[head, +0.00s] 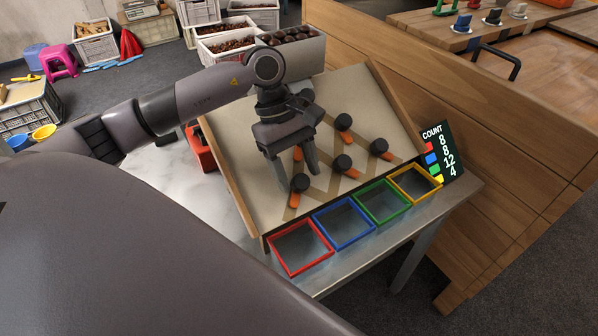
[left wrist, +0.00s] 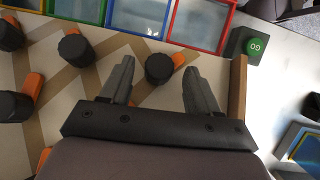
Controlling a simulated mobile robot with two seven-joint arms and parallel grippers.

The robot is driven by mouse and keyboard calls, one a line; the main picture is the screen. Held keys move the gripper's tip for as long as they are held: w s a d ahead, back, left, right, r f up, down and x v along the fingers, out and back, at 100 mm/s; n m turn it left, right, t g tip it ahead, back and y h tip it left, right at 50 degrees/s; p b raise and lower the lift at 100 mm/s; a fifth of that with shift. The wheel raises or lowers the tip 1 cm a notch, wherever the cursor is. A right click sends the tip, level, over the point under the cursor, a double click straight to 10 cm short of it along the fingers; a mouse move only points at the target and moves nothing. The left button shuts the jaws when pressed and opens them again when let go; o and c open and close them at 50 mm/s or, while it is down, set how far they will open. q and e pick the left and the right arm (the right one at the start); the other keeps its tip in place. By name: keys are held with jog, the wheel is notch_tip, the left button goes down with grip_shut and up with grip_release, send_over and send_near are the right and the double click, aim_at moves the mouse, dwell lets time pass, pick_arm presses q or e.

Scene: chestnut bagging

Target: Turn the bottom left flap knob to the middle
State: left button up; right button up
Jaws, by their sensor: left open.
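The bottom left flap knob (head: 300,182) is a dark round knob with an orange tab that points toward the bins, down and slightly left in the head view. My left gripper (head: 299,180) is open above the board, with its fingertips on either side of this knob. My right gripper is not in view.
Other knobs stand on the tilted board (head: 252,178), including the middle one (head: 343,163), right one (head: 379,147) and top one (head: 344,121). Red (head: 322,262), blue, green and yellow bins line its lower edge. A count sign (head: 438,150) stands right. A green GO button (left wrist: 255,47) is nearby.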

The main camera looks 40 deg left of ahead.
aim_at(298, 190)
pick_arm(q)
jog(key=shift+x, duration=0.8)
jog(key=c, duration=1)
jog(key=shift+f+n+t+b, duration=0.3)
jog(key=shift+n+b, duration=0.1)
jog(key=shift+b, duration=0.4)
jog(key=shift+c, duration=0.2)
jog(key=n+t+b, duration=0.1)
jog(key=b, duration=0.2)
jog(key=n+t+b, duration=0.2)
jog(key=b, duration=0.2)
jog(key=shift+s+f, duration=0.2)
jog(key=shift+s, duration=0.05)
jog(key=n+t+b, duration=0.1)
jog(key=t+b, duration=0.1)
jog(key=b, duration=0.2)
jog(key=shift+s+r+n, duration=0.1)
jog(key=shift+r+n, duration=0.05)
jog(key=shift+n, duration=0.25)
jog(key=shift+d+r+n+t+b, duration=0.1)
jog(key=shift+n+t+b, duration=0.2)
jog(key=shift+b, duration=0.15)
jog(key=shift+r, duration=0.1)
